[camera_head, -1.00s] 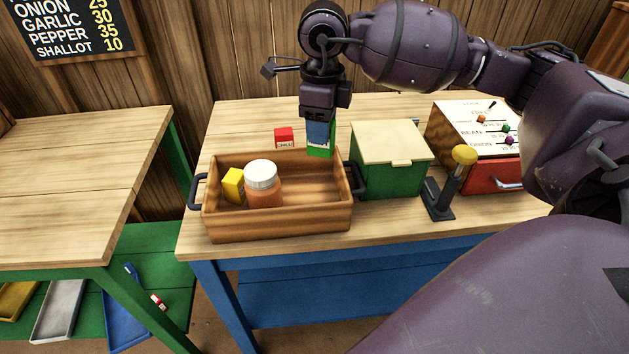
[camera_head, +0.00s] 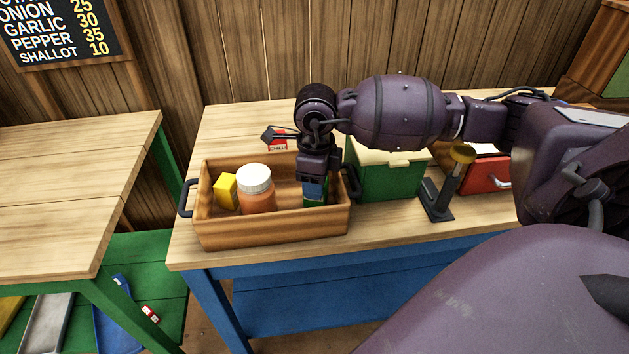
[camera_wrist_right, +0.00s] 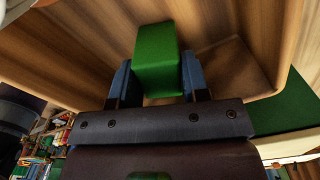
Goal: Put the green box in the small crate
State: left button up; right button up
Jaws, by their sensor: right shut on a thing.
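The small wooden crate (camera_head: 275,230) with dark side handles stands on the front of the table. My right gripper (camera_head: 314,196) reaches down into the right part of the crate. It is shut on the green box (camera_head: 309,204), which is mostly hidden by the fingers in the head view. In the right wrist view the green box (camera_wrist_right: 157,58) sits between the two blue-grey fingers, with the crate's wooden walls around it. I cannot tell whether the box touches the crate floor. My left gripper is not in view.
The crate also holds a yellow box (camera_head: 227,191) and an orange jar with a white lid (camera_head: 256,190). A red box (camera_head: 278,143) stands behind. A green chest (camera_head: 388,180) and a yellow-knobbed lever (camera_head: 440,200) stand to the right.

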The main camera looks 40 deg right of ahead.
jog(key=shift+f, duration=0.1)
jog(key=o, duration=1)
jog(key=shift+c, duration=0.2)
notch_tip(320, 180, up, 12)
jog(key=p, duration=0.1)
jog(key=shift+r, duration=0.2)
jog(key=shift+s+f, duration=0.1)
jog(key=shift+s, duration=0.05)
